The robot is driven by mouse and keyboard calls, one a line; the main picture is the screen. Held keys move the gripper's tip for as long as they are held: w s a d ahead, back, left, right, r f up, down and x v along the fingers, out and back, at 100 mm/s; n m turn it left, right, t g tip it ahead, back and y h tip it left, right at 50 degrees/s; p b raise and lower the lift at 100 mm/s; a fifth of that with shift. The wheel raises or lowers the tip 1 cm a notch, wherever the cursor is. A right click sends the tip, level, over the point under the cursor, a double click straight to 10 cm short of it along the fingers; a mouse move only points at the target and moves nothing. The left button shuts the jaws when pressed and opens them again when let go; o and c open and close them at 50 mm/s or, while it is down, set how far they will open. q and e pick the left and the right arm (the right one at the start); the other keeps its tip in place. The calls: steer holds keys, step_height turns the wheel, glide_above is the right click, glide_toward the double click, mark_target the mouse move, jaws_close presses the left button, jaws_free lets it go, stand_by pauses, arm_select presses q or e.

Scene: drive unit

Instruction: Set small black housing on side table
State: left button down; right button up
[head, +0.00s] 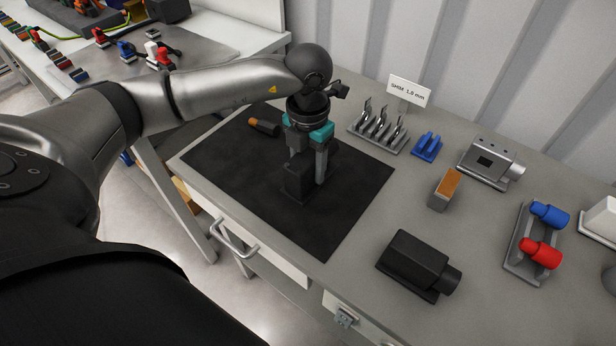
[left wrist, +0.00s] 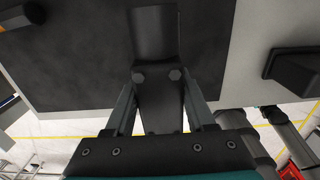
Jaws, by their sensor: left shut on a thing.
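My left gripper (head: 308,176) points down over the black mat (head: 345,215) and is shut on the small black housing (head: 297,183). The housing is upright, at or just above the mat; I cannot tell if it touches. In the left wrist view the housing (left wrist: 155,85) sits between the two fingers, with two bolt heads facing me and a rounded part beyond. A larger black housing (head: 413,262) with a round snout lies on the grey table at front right; part of it also shows in the left wrist view (left wrist: 292,70). My right gripper is out of view.
A dark cylinder with an orange end (head: 263,126) lies at the mat's back edge. Right of the mat stand a slotted rack (head: 379,138), a blue piece (head: 427,147), an orange-topped block (head: 444,189) and a grey housing (head: 490,163). Another table (head: 215,55) with small parts is upper left.

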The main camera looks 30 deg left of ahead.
arm_select(q)
steer(key=shift+f, duration=1.8)
steer(key=shift+f+b, duration=0.1)
steer(key=shift+b, duration=0.25)
steer(key=c, duration=0.7)
jaws_free()
steer(key=shift+f, duration=0.15)
steer(key=o, duration=0.5)
steer(key=shift+c, duration=0.2)
steer(key=shift+r, duration=0.25)
step_height(320, 180, up, 12)
steer(key=shift+p, duration=0.95)
